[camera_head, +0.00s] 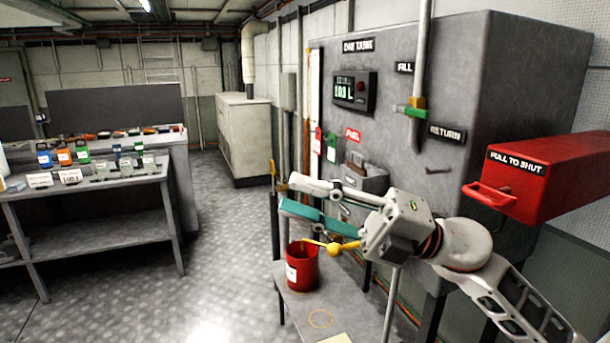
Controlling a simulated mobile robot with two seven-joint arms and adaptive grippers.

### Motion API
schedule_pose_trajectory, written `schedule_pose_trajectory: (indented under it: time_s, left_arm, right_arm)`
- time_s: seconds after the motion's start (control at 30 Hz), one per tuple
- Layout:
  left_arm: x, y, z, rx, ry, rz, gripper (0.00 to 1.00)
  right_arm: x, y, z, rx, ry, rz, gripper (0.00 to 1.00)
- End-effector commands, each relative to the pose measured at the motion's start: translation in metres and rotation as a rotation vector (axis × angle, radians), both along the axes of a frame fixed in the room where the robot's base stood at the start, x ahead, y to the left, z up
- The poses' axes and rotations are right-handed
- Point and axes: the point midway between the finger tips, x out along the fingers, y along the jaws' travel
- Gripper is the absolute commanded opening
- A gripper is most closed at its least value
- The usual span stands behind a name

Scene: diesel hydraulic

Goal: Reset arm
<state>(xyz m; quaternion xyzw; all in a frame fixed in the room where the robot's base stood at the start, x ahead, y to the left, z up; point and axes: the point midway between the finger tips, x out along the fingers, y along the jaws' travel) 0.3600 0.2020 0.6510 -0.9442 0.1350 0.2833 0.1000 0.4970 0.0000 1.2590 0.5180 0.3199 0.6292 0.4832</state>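My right gripper (305,196) reaches in from the lower right, in front of the grey tank. Its fingers point left and look spread, one pale and one with a teal face, with nothing seen between them. Just below them is a yellow lever (336,249) with a rounded knob; contact with it cannot be told. A red bucket (302,270) with a white label stands below, on a small grey stand (297,303). My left gripper is not in view.
The grey tank (500,60) carries a display (355,92), a green-handled valve (410,110) and labels. A red "PULL TO SHUT" box (560,178) juts out at right. A bench (90,187) with several bottles and cards stands left. The floor (215,235) between is clear.

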Motion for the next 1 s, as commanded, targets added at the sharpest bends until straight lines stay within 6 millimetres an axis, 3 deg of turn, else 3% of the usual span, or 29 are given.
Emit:
schedule_pose_trajectory:
  time_s: [0.27,0.4,0.57,0.77,0.87,1.0]
  left_arm:
    - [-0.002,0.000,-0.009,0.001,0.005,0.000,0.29]
    - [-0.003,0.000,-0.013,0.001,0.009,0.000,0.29]
    - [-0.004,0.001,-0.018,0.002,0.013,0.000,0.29]
    - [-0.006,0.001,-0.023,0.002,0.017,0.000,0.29]
    - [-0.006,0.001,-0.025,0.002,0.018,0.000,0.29]
    - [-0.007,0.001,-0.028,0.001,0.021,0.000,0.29]
  right_arm:
    - [0.053,-0.039,-0.091,0.301,0.445,-0.172,0.25]
    - [0.074,-0.067,-0.161,0.416,0.682,-0.297,0.25]
    - [0.080,-0.101,-0.260,0.513,0.963,-0.458,0.25]
    - [0.052,-0.140,-0.390,0.582,1.290,-0.663,0.25]
    - [0.024,-0.156,-0.451,0.595,1.442,-0.762,0.25]
    - [-0.028,-0.176,-0.530,0.600,1.646,-0.892,0.25]
